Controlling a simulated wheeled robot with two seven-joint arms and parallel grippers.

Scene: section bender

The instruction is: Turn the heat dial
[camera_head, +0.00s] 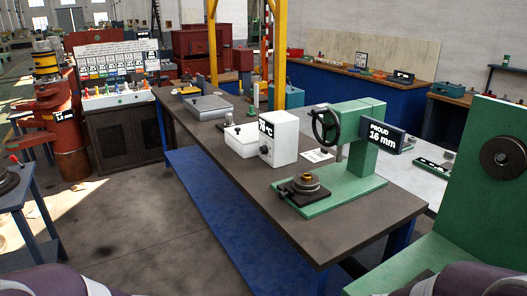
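A white box (284,147) stands on the long dark workbench (340,225), with a dark sign reading in °C (266,127) on its top edge. A small dark round knob (264,150), which looks like the heat dial, is on its front face. The knob is too small to read its setting. Neither of my grippers is in view. Only rounded purple and grey parts of my own body show at the bottom left and bottom right corners, well apart from the box.
A green press with a black handwheel (325,125) and a "PROUD 16 mm" sign (381,136) stands right of the box. A large green machine (490,170) fills the right side. Floor before the bench is clear.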

